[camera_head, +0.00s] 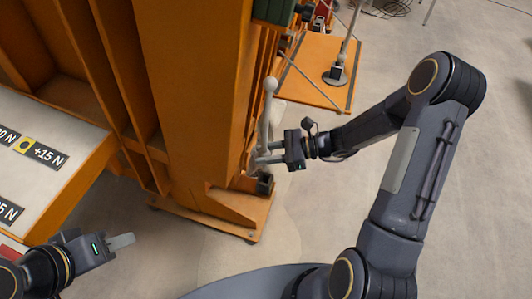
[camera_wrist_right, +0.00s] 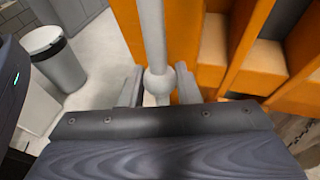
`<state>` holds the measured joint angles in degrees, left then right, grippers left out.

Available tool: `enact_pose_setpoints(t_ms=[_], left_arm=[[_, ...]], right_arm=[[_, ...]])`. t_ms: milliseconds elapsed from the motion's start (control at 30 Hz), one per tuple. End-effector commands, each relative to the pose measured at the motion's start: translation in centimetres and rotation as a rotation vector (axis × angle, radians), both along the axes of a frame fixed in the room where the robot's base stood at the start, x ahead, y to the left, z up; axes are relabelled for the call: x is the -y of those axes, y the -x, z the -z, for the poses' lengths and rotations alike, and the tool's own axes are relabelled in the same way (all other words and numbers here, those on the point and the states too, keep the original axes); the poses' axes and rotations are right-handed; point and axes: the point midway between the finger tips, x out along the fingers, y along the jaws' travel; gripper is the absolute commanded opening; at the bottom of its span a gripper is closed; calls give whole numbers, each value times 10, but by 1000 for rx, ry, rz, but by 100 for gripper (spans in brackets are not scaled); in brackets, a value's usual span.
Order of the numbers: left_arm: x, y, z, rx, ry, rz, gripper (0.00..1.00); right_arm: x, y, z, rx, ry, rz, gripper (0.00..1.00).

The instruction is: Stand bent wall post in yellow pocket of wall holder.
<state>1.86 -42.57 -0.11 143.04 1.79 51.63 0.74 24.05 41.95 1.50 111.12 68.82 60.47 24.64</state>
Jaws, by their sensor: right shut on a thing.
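The wall post is a pale grey rod with a ball top (camera_head: 270,85). It stands nearly upright beside the orange column in the head view. My right gripper (camera_head: 265,153) is shut on the post's lower part. In the right wrist view the grey post (camera_wrist_right: 153,35) runs between the fingers, with a round bulge at their level. A small dark holder (camera_head: 265,184) sits under the post's lower end; I cannot tell whether the post is inside it. No yellow pocket can be made out. My left gripper (camera_head: 122,241) is low at the left, apart from the post; its jaw opening is unclear.
The orange column (camera_head: 190,80) and its foot plate (camera_head: 215,208) stand just left of the post. An orange plate (camera_head: 310,82) with another grey post in a dark holder lies behind. A labelled white panel (camera_head: 35,165) is at the left. Floor is open at the right.

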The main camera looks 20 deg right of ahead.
Motion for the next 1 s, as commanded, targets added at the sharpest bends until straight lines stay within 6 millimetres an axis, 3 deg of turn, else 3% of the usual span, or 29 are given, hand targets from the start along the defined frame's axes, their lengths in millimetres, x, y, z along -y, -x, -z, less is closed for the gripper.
enact_pose_setpoints(t_ms=[533, 1000], left_arm=[[0, 0, 34, 0, 0, 0, 36], [0, 0, 37, 0, 0, 0, 36]], right_arm=[[0, 0, 40, 0, -1, 1, 3], [0, 0, 44, 1, -1, 1, 3]])
